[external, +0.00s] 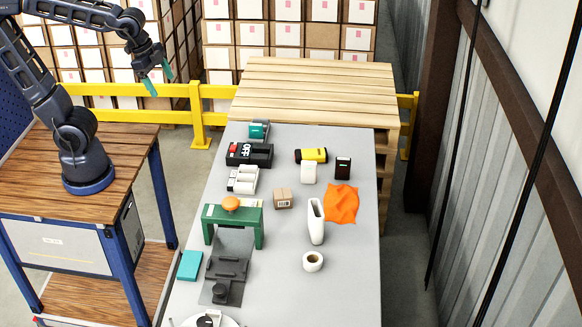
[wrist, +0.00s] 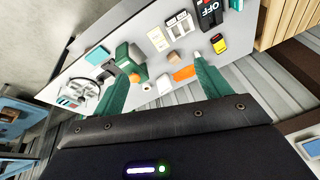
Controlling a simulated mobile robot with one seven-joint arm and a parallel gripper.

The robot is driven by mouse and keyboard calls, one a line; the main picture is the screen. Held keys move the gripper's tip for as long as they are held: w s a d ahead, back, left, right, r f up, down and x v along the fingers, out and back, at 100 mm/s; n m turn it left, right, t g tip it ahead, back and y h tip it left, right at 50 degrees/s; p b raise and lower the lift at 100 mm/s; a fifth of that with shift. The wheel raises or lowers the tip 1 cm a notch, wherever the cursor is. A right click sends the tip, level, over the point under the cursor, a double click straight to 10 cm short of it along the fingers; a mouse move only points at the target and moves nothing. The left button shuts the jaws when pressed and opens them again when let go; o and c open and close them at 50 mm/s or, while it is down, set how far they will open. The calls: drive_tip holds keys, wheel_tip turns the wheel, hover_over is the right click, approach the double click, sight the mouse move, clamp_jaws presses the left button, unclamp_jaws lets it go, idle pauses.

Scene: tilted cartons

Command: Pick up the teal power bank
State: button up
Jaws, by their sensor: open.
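A flat teal block, which looks like the power bank (external: 190,265), lies on the left edge of the grey table in the external view, left of a dark grey device. In the wrist view the teal block (wrist: 97,55) is at the upper left, beyond the left finger. My gripper (external: 159,80) is open and empty, raised high at the upper left, well away from the table. Its two green fingers (wrist: 163,68) stand wide apart in the wrist view. Another small teal and grey item (external: 258,130) sits at the table's far end.
A green stand (external: 255,238) with an orange knob rises near the block. The dark grey device (external: 226,272), a white holder (external: 316,222), a tape roll (external: 313,261) and an orange cloth (external: 341,203) are also on the table (external: 345,290). A yellow barrier (external: 198,118) stands behind.

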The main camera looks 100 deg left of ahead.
drive_tip(key=w+a+f+m+g, duration=0.1)
drive_tip(key=w+a+f+m, duration=0.25)
drive_tip(key=w+a, duration=0.4)
drive_tip(key=m+g, duration=0.3)
drive_tip(key=m, duration=0.8)
hover_over(254, 123)
drive_tip(key=shift+h, duration=0.3)
drive_tip(key=f, duration=2.5)
drive_tip(key=shift+w+d, duration=0.1)
drive_tip(key=shift+w, duration=0.2)
drive_tip(key=shift+f, duration=0.4)
wheel_tip(254, 123, down, 5)
drive_tip(key=shift+s+a+f, duration=0.1)
drive_tip(key=shift+s+f, duration=0.05)
drive_tip(key=shift+f, duration=1.2)
drive_tip(key=shift+s+a+f, duration=0.1)
drive_tip(key=shift+s+f, duration=0.05)
drive_tip(key=shift+f, duration=1.15)
drive_tip(key=c, duration=1.2)
